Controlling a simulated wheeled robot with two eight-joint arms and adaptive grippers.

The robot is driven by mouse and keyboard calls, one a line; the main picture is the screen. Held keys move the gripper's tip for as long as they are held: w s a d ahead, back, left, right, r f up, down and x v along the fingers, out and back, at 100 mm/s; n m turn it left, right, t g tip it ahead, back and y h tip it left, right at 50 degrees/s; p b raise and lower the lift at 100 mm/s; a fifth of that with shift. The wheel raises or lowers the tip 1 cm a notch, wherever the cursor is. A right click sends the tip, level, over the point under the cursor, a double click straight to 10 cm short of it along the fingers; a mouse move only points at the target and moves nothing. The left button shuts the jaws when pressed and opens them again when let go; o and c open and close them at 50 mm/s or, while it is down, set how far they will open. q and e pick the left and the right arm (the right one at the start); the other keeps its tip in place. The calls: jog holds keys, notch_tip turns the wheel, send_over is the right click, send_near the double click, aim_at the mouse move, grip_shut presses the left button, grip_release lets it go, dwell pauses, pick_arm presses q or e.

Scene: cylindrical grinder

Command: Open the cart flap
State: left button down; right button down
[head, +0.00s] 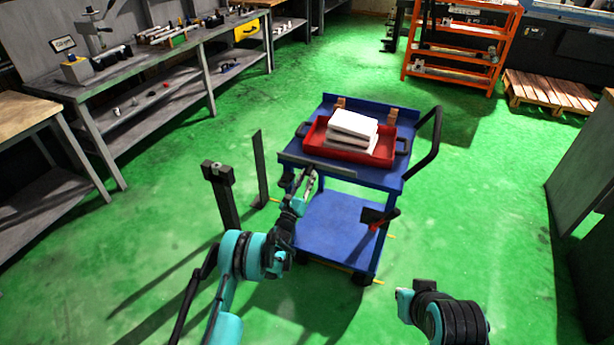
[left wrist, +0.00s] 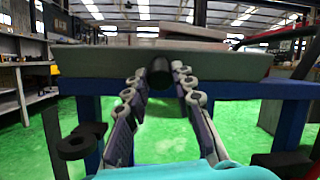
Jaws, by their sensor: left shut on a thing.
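The blue cart (head: 345,220) stands in the middle of the head view, with an upper and a lower shelf. A long grey flap (head: 312,164) runs along the near edge of its upper shelf. In the left wrist view the flap (left wrist: 215,65) spans the picture, with a dark round knob (left wrist: 160,72) on its near face. My left gripper (head: 311,178) is at the flap. In the left wrist view its two fingers (left wrist: 160,85) are on either side of the knob and shut on it.
A red tray (head: 318,139) with white stacked blocks (head: 352,128) sits on the cart's upper shelf. A dark push handle (head: 433,145) sticks out on the right. Dark posts (head: 221,195) stand left of the cart. Green floor is clear to the right.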

pick_arm(q)
jog(key=shift+f, duration=0.1)
jog(key=c, duration=1.3)
grip_release()
jog(key=shift+o, duration=0.2)
jog(key=v, duration=0.7)
jog(key=shift+s+f, duration=0.15)
jog(key=shift+s, duration=0.05)
